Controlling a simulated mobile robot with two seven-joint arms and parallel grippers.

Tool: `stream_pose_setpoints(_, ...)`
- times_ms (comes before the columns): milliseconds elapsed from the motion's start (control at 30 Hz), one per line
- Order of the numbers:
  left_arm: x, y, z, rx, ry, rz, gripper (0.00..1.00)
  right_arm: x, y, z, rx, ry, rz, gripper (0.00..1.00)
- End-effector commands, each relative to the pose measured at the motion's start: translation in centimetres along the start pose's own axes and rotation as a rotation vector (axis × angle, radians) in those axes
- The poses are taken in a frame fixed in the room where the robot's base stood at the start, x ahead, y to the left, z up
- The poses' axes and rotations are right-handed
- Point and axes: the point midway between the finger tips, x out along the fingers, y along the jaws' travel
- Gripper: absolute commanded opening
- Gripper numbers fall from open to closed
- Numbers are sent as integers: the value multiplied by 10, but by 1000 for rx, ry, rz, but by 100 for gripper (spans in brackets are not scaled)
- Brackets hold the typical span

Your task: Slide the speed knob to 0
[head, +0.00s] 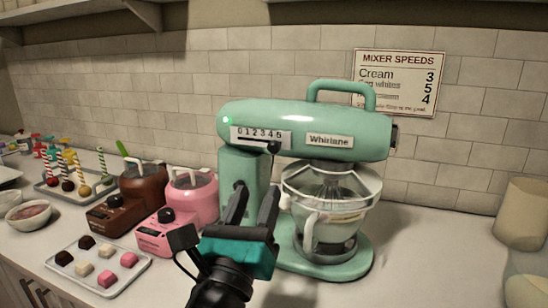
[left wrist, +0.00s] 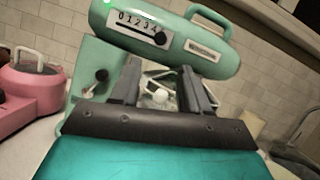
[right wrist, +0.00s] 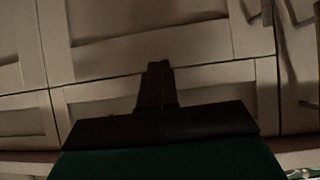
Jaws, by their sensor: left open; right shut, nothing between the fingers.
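The mint-green stand mixer (head: 330,128) stands on the counter. Its white speed scale (head: 255,133) runs from 0 at the left. The black speed knob (head: 273,147) sits at the right end of the scale, by the highest numbers; it also shows in the left wrist view (left wrist: 160,38). My left gripper (head: 256,190) is open and empty, in front of the mixer and below the knob; its fingers (left wrist: 160,66) point toward the mixer, apart from the knob. My right gripper (right wrist: 157,66) is shut and empty, in front of cabinet doors.
Pink (head: 190,200) and brown (head: 140,190) appliances and a tray of sweets (head: 140,265) stand left.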

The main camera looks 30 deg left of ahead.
Motion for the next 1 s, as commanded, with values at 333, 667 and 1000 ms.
stream_pose_setpoints(333, 65, 0, 4, 2, -5, 2, 45, -2, 1, -1, -3, -5, 1, 0)
stream_pose_setpoints(667, 106, 0, 1, 0, 0, 1, 45, -5, 2, -10, -5, 4, 2, 0)
stream_pose_setpoints(1000, 110, 0, 0, 0, 1, 0, 45, -4, 2, -12, -5, 7, 2, 0)
